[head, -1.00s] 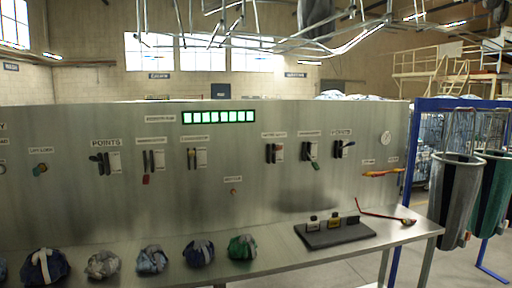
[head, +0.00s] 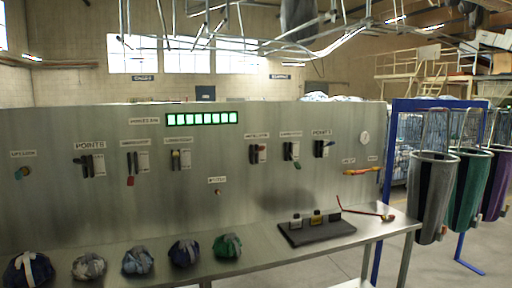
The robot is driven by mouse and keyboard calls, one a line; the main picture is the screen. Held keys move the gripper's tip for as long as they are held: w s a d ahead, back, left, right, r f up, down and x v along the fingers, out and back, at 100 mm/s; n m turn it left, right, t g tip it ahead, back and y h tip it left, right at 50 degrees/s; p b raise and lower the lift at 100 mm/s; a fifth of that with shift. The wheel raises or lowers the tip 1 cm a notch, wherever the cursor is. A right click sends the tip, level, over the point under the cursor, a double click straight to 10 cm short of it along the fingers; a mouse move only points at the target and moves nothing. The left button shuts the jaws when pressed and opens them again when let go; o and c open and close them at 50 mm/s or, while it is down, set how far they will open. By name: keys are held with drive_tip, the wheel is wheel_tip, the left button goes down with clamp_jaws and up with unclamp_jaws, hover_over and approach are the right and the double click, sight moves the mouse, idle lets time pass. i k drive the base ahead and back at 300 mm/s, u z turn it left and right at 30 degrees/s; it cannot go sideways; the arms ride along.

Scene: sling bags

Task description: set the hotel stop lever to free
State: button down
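A steel lever panel (head: 230,175) stands across the head view. It carries several levers under small white labels that are mostly too small to read, so I cannot tell for sure which is the hotel stop lever. A red-ended lever (head: 130,181) at left hangs low. A yellow-marked lever (head: 175,165) is to its right. Right of the middle are a lever with a red part (head: 262,148), a green-ended lever (head: 297,165) angled down, and a black lever (head: 325,149) tilted sideways under a POINTS label. Dark levers (head: 85,161) sit under the left POINTS label. My gripper is not in view.
A steel shelf (head: 240,263) runs below the panel with several tied bundles (head: 183,253) on it. A dark block (head: 315,232) and a red rod (head: 365,208) lie at its right end. Hanging bags (head: 433,195) on a blue frame (head: 385,180) stand right.

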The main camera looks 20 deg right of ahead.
sight(261, 148)
drive_tip(key=z, duration=0.05)
drive_tip(key=i, duration=0.95)
